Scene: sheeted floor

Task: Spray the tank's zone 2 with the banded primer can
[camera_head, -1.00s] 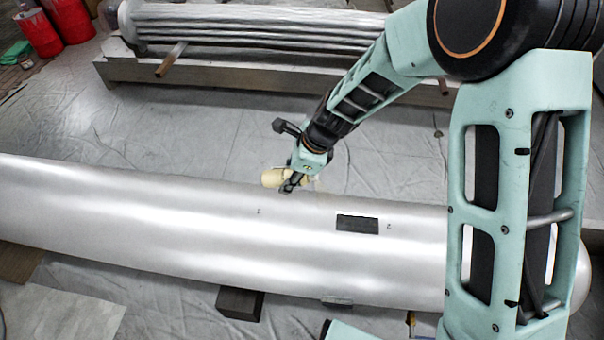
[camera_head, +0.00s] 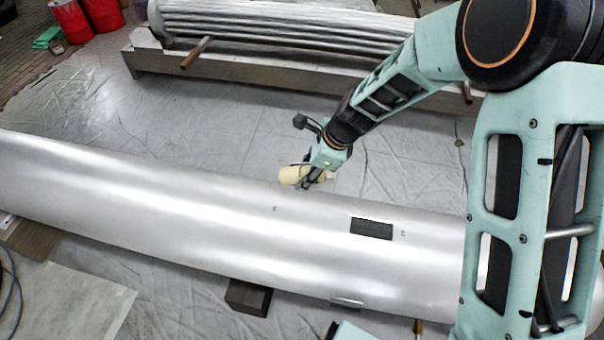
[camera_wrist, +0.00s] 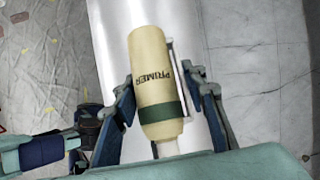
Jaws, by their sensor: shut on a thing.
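The tank (camera_head: 150,210) is a long silver cylinder lying across the head view, with small marks on its surface: a faint one that looks like 1 (camera_head: 275,209) and a 2 (camera_head: 403,233) farther right. My gripper (camera_wrist: 166,88) is shut on the primer can (camera_wrist: 152,60), cream with a dark green band and the word PRIMER. In the head view the can (camera_head: 291,175) is by the tank's far edge, nearer the faint mark than the 2. Whether it touches the tank cannot be told. No spray shows.
A dark rectangular patch (camera_head: 371,229) lies on the tank left of the 2. Dark block (camera_head: 248,297) sits at the tank's near side. Behind, a tube bundle (camera_head: 270,30) rests on a long grey base. Red drums (camera_head: 70,20) stand far left. Sheeted floor between is clear.

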